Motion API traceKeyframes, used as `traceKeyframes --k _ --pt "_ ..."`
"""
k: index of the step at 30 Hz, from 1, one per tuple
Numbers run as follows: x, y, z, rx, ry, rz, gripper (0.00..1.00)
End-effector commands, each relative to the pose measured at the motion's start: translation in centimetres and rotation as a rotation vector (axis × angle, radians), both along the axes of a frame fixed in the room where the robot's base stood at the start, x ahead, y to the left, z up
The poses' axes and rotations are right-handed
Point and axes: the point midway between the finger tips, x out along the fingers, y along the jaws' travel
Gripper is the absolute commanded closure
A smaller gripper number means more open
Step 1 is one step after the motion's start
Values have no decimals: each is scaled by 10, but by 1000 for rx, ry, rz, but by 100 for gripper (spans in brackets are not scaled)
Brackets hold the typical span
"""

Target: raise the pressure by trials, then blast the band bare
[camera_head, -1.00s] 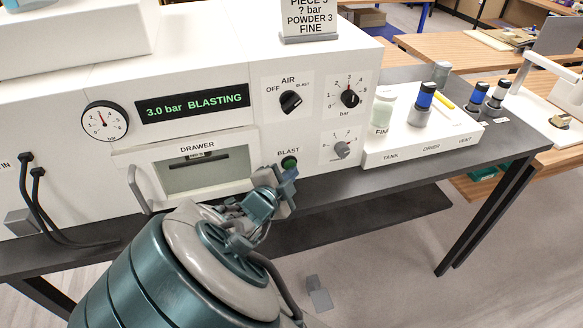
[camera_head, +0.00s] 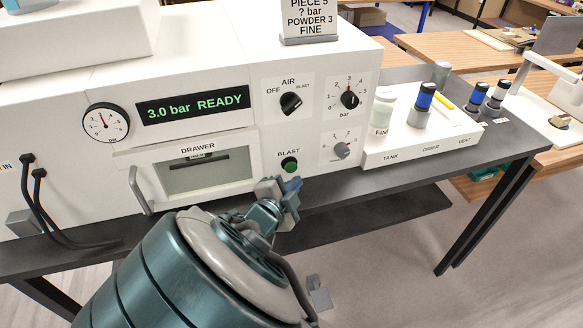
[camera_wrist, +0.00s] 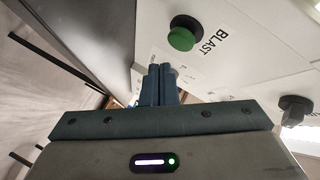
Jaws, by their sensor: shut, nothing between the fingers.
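The white blasting cabinet carries a display (camera_head: 193,106) that reads "3.0 bar READY". The round pressure gauge (camera_head: 105,122) is to its left. The green BLAST button (camera_head: 289,164) shows on the front panel and also in the wrist view (camera_wrist: 181,39). My gripper (camera_head: 291,192) is shut and empty, just below and in front of the button, apart from it; its fingers show in the wrist view (camera_wrist: 158,84). The AIR knob (camera_head: 291,101) points toward BLAST. The bar knob (camera_head: 349,99) points near 3. The drawer (camera_head: 198,168) is closed, its window dim; the piece inside cannot be made out.
A sign (camera_head: 310,18) on top reads "PIECE 5, ? bar, POWDER 3, FINE". A lower knob (camera_head: 342,150) sits right of the button. A white rack (camera_head: 440,138) with a jar (camera_head: 382,112) and blue-banded cylinders stands at right. The drawer handle (camera_head: 139,190) sticks out at left.

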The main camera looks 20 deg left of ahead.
Motion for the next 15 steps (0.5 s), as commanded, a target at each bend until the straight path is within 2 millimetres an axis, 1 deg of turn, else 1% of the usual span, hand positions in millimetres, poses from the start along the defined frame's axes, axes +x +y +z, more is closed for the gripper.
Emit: traceKeyframes --k 3,9,15 --pt "-11 -7 1 0 1 2 100" --pt "-27 -16 1 0 1 2 100" --pt "-32 -19 1 -1 -1 1 100"
